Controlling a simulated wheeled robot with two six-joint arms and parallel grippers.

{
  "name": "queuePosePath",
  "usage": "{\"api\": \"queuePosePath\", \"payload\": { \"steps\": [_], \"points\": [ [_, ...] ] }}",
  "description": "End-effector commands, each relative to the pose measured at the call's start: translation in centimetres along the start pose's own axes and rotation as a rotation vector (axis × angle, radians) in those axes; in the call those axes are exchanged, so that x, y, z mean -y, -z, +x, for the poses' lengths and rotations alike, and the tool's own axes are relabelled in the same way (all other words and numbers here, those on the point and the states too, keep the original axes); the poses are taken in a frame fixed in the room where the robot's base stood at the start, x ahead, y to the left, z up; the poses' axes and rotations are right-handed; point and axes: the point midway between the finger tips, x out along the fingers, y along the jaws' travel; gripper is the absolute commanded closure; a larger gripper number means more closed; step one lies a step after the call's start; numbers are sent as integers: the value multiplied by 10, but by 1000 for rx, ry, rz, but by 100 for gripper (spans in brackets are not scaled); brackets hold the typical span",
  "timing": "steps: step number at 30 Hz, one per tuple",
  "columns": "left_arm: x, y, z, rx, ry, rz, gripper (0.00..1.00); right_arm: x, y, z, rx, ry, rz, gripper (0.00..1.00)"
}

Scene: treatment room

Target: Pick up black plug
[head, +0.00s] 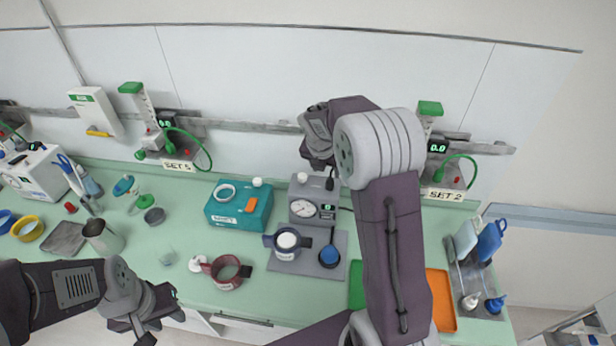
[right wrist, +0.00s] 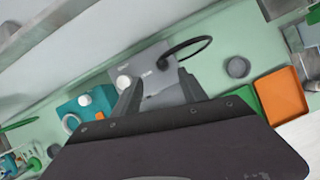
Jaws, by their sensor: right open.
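The black plug (head: 329,184) shows as a small dark upright piece at the top of the grey gauge box, just below my right gripper. In the right wrist view the black plug (right wrist: 163,62) is at the box's edge, with a black cable looping right. My right gripper (head: 318,150) is open and empty above and behind the box. Its two fingers (right wrist: 158,92) stand apart in the wrist view, with the grey box between and beyond them. My left gripper (head: 160,322) is low at the left, over the counter's front edge; its jaw gap is unclear.
The grey gauge box (head: 302,192) stands on the green counter (head: 180,245). A teal box (head: 222,213) is to its left. A blue-collared cup (head: 288,241) and a dark round cup (head: 330,256) are in front. An orange tray (head: 441,300) is right of my right arm. A wall rail (head: 260,127) runs behind.

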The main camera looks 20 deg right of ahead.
Motion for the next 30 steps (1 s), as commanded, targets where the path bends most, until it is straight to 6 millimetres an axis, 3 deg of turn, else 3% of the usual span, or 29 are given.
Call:
{"api": "queuePosePath", "payload": {
  "steps": [2, 8, 15, 21, 30],
  "points": [
    [0, 1, -10, 0, 0, 0, 64, 8, 0, 4, -21, 21, 9, 50],
    [0, 1, -11, -1, 0, 0, 64, 12, 0, 9, -30, 31, 16, 50],
    [0, 2, -18, 0, 0, 0, 64, 13, 1, 42, -31, 31, 17, 50],
    [0, 2, -21, 0, 0, 0, 64, 11, 0, 51, -30, 30, 16, 50],
    [-1, 4, -32, 0, 0, 0, 64, 6, -2, 96, -30, 30, 17, 50]
  ]
}}
